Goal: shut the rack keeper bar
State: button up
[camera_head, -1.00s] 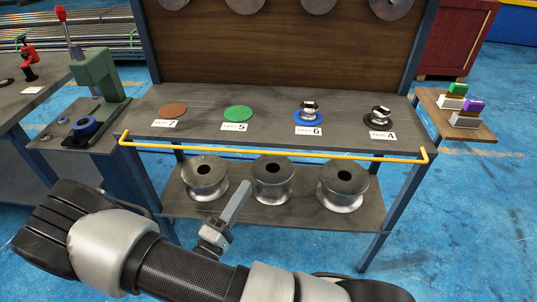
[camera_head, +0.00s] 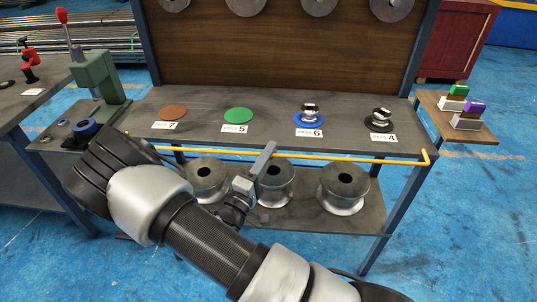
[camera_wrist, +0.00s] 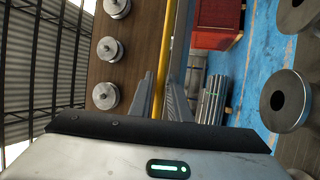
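The keeper bar (camera_head: 345,159) is a thin yellow rod running along the front edge of the rack's upper shelf (camera_head: 270,128), with its right end bent at the corner. In the wrist view the yellow bar (camera_wrist: 166,45) runs down into the gap between the two fingers of my gripper (camera_wrist: 160,98). The fingers are apart. I cannot tell whether they touch the bar.
Several discs and weights with number cards, such as the green disc (camera_head: 238,115), lie on the upper shelf. Metal spools (camera_head: 343,188) stand on the lower shelf. A side tray (camera_head: 455,122) with coloured blocks is at right. A green press (camera_head: 98,75) stands at left.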

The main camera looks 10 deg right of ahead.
grip_shut()
jog(key=shift+r+p, duration=0.25)
jog(key=shift+p, duration=0.25)
